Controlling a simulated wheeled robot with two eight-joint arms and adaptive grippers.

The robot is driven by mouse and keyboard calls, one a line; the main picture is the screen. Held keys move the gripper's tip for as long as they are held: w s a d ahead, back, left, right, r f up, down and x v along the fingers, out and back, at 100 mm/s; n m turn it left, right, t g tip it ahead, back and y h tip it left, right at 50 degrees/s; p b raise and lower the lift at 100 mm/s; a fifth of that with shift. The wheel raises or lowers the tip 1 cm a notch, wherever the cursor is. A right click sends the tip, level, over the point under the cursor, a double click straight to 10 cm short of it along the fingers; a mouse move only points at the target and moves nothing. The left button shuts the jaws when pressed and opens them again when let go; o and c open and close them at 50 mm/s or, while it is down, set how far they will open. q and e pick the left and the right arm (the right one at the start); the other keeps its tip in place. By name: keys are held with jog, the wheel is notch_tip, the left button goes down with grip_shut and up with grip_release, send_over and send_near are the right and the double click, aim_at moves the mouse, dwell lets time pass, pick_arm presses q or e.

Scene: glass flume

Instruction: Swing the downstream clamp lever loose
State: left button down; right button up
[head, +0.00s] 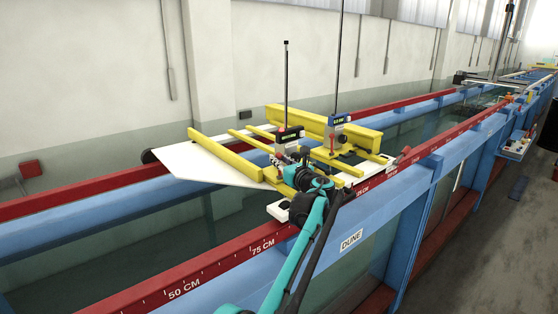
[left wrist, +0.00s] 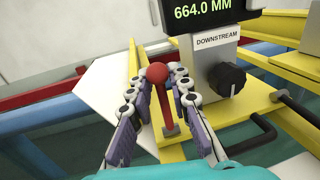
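The downstream gauge (left wrist: 213,66), a grey block labelled DOWNSTREAM, has a black knob (left wrist: 228,80) and a display reading 664.0 MM in the left wrist view. A red clamp lever with a ball end (left wrist: 157,74) stands beside it, to its left. My left gripper (left wrist: 157,84) has its fingers on either side of the lever, with gaps visible, so it is open around it. In the head view my left gripper (head: 300,160) is at the yellow carriage, and the lever is hidden or too small to tell there. My right gripper is out of view.
A yellow-framed carriage (head: 215,149) with a white plate (head: 205,165) rests on the red scaled rails (head: 225,262) of the blue-framed glass flume. A second gauge stands close by on the carriage. Thin vertical rods rise above the gauges. A black bent handle (left wrist: 262,130) lies near the gripper.

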pick_arm(q)
jog(key=shift+s+d+f+t+y+b, duration=0.35)
jog(key=shift+t+b, duration=0.35)
jog(key=shift+b, duration=0.55)
jog(key=shift+s+d+r+m+t+b, duration=0.15)
jog(key=shift+s+r+m+t+b, duration=0.15)
jog(key=shift+m+t+b, duration=0.25)
jog(key=shift+n, duration=0.25)
jog(key=c, duration=1.4)
grip_release()
jog(key=shift+s+d, duration=0.1)
jog(key=shift+s, duration=0.05)
jog(key=v, duration=1.1)
jog(key=shift+s+d+f, duration=0.15)
jog(key=shift+s+d, duration=0.05)
jog(key=shift+s, duration=0.15)
